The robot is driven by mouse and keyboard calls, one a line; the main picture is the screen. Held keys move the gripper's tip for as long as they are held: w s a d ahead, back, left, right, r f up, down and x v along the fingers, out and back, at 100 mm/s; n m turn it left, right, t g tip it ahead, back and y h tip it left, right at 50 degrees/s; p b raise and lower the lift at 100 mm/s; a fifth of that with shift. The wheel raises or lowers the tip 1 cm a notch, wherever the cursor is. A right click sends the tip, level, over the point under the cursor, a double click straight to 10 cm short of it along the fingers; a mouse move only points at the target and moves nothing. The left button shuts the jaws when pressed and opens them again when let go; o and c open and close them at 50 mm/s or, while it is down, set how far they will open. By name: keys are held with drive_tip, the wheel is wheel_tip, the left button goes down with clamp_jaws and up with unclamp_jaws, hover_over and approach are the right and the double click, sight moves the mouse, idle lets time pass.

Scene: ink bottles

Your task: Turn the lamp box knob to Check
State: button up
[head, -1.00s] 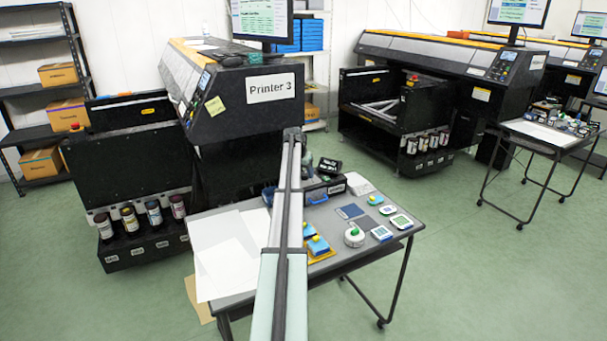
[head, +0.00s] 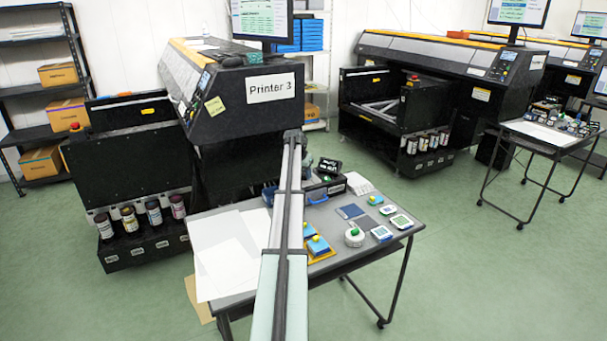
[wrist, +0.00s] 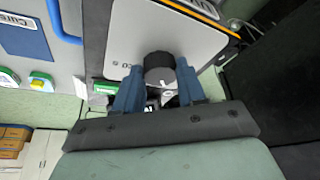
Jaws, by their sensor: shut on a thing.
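In the wrist view the knob (wrist: 157,62) is a dark round dial with a white mark, on a pale panel (wrist: 130,32) of the lamp box. My gripper (wrist: 159,72) has its two blue fingers on either side of the knob, shut on it. The lettering around the knob is mostly hidden or too small to read, so I cannot tell its setting. In the head view my own arm crosses in front of the table and hides the knob and fingers.
The table (head: 235,205) holds white sheets (head: 228,262), blue and yellow items (head: 318,245) and a round white piece with a green top (head: 354,237). A small black display (head: 330,166) stands at its back. Printer 3 (head: 225,97) rises behind.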

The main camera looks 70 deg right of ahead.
drive_tip(key=shift+c, duration=0.5)
drive_tip(key=shift+s+n+t, duration=0.15)
drive_tip(key=shift+n+t, duration=0.75)
drive_tip(key=shift+n, duration=1.3)
drive_tip(key=o, duration=1.1)
drive_tip(key=shift+c, duration=0.2)
drive_tip(key=v, duration=1.4)
